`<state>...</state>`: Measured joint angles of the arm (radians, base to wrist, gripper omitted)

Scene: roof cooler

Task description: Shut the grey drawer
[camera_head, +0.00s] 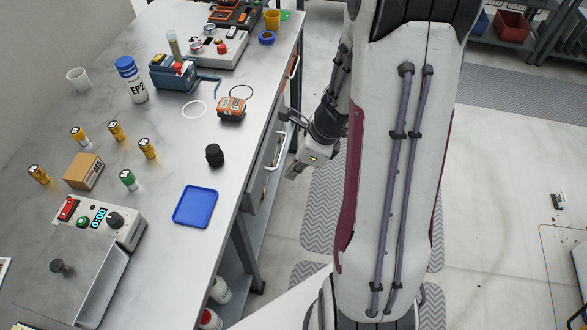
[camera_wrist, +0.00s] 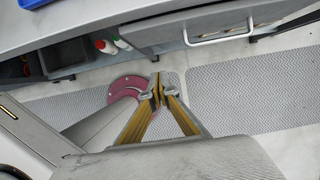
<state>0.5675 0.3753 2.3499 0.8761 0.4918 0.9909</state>
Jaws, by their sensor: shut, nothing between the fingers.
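The grey drawer (camera_head: 264,160) is in the right-hand side of the bench, under the worktop edge. It has a pale bar handle (camera_head: 274,152). In the wrist view the grey drawer (camera_wrist: 165,32) lies along the top under the worktop edge, with its handle (camera_wrist: 220,37) right of centre. How far the drawer stands out is hard to tell. My gripper (camera_head: 291,172) is just right of the handle in the head view, apart from it. In the wrist view my gripper (camera_wrist: 156,88) is shut and empty, pointing at the floor, below and left of the handle.
The worktop (camera_head: 175,150) carries a blue tray (camera_head: 195,206), a black knob-like object (camera_head: 214,154), an orange device (camera_head: 231,108) and several bottles and batteries. Open shelving with bottles (camera_wrist: 106,46) is left of the grey drawer.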

